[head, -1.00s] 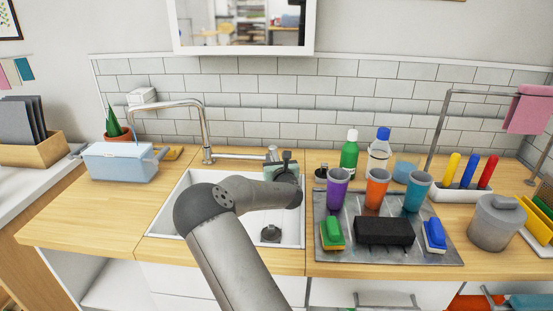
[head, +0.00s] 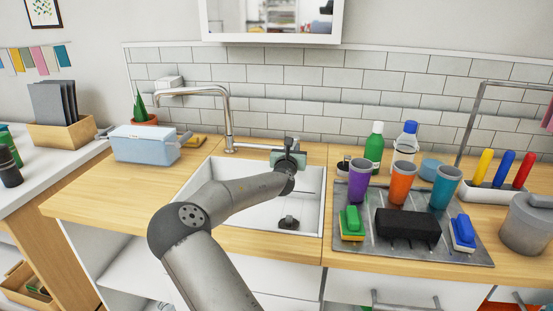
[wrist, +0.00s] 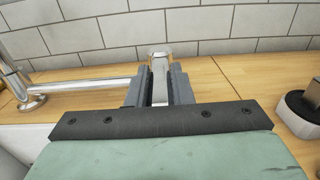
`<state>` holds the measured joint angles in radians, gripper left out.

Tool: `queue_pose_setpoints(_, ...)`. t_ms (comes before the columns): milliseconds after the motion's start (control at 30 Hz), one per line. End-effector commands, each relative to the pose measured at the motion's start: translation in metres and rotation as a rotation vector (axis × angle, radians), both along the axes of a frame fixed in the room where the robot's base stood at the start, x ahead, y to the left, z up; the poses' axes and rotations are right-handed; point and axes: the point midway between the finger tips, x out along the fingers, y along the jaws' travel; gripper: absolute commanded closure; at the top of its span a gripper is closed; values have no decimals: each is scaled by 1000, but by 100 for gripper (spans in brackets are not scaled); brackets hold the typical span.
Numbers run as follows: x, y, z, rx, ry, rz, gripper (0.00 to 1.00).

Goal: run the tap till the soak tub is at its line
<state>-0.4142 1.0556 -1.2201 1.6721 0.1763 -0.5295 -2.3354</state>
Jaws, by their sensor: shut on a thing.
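The tap (head: 229,122) is a chrome gooseneck at the back of the sink, its spout reaching left. A pipe runs right from its base to a metal lever (wrist: 159,74). My gripper (wrist: 158,86) is shut on this lever, one dark finger on each side; in the head view my gripper (head: 290,146) is at the sink's back right. A light blue tub (head: 145,148), probably the soak tub, stands on the counter left of the sink, near the spout's end. I cannot make out its line, its water level or any running water.
The white sink (head: 306,212) holds a small dark object (head: 289,222). To its right, a metal tray (head: 405,248) carries cups, brushes and a black block. Bottles (head: 374,147) stand behind. A potted plant (head: 142,112) is behind the tub. The counter front left of the sink is clear.

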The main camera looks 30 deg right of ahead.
Motion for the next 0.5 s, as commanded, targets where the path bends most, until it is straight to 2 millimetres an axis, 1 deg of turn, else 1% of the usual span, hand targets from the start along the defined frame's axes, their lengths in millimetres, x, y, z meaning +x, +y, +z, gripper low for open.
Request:
queue_pose_setpoints(300, 0, 0, 1, 3, -3, -8, 100)
queue_pose_setpoints(333, 0, 0, 1, 3, -3, -8, 72)
queue_pose_setpoints(367, 0, 0, 1, 3, -3, -8, 63)
queue_pose_setpoints(400, 0, 0, 1, 2, -2, -8, 58)
queue_pose_setpoints(500, 0, 0, 1, 2, -2, -7, 58)
